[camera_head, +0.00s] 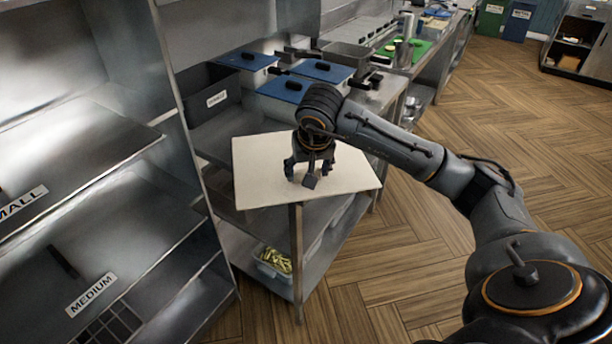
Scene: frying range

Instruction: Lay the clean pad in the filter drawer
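A flat cream-white sheet, which looks like the clean pad (259,163), lies level on top of a metal table in the middle of the view. My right gripper (309,175) comes in from the right and points down over the middle of the pad. Its fingers are spread apart with nothing visible between them. I cannot tell whether the fingertips touch the pad. My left gripper is not in view. I cannot make out a filter drawer for certain.
Metal shelves labelled MEDIUM (92,295) and SMALL stand at the left. A dark labelled bin (205,92) and blue-lidded containers (323,70) sit behind the pad. A clear tub (274,265) is on the lower shelf. Wooden floor at right is open.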

